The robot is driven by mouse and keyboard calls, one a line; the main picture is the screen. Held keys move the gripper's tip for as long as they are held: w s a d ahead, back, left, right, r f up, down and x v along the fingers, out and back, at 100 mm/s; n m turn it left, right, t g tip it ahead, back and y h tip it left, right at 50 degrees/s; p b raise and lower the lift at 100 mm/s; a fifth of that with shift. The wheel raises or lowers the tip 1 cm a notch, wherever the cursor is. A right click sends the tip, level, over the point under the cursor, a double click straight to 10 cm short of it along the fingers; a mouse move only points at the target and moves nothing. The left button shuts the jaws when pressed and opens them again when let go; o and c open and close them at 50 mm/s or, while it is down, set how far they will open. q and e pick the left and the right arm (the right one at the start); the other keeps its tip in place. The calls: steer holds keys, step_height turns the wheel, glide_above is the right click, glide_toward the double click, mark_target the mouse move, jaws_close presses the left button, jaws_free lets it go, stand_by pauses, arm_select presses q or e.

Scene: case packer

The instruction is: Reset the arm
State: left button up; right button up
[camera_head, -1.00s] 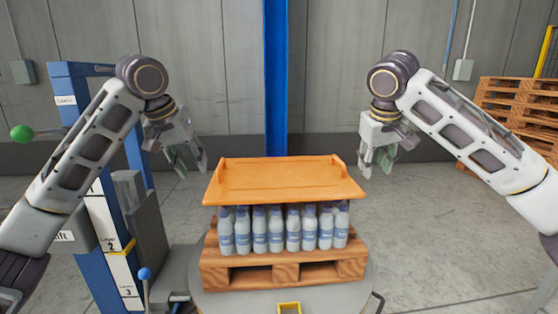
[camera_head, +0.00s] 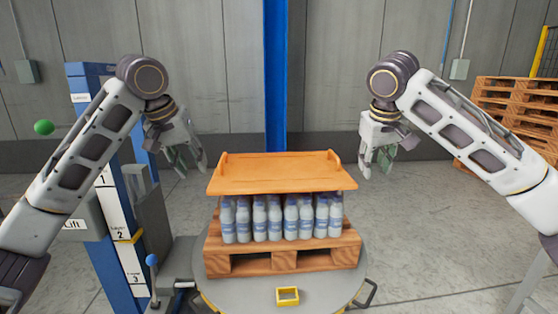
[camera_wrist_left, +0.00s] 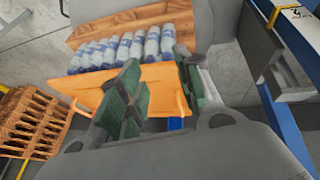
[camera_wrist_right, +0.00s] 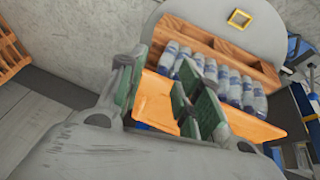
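My left gripper (camera_head: 190,170) hangs in the air left of the orange tray (camera_head: 280,172), with its fingers apart and nothing between them. My right gripper (camera_head: 376,168) hangs to the right of the tray, also open and empty. Both arms are raised and bent, and neither gripper touches anything. The left wrist view shows my left gripper's green-padded fingers (camera_wrist_left: 160,92) spread. The right wrist view shows my right gripper's fingers (camera_wrist_right: 158,95) spread too.
The tray lies on rows of blue-labelled bottles (camera_head: 274,219) on a wooden pallet (camera_head: 282,256), on a round grey platform (camera_head: 225,292). A blue lift column (camera_head: 112,235) with levers stands left. Stacked pallets (camera_head: 500,115) stand at the right.

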arm_select(q)
steer(key=shift+w+p, duration=0.1)
steer(key=shift+p, duration=0.55)
arm_select(e)
steer(key=shift+w+a+y, duration=0.1)
steer(key=shift+a+y, duration=0.15)
steer(key=shift+y, duration=0.05)
arm_select(q)
steer(key=shift+g, duration=0.3)
arm_select(e)
steer(key=shift+a, duration=0.1)
arm_select(q)
steer(key=shift+f+p, duration=0.1)
steer(key=shift+p, duration=0.3)
arm_select(e)
steer(key=shift+w+g, duration=0.1)
steer(key=shift+g, duration=0.2)
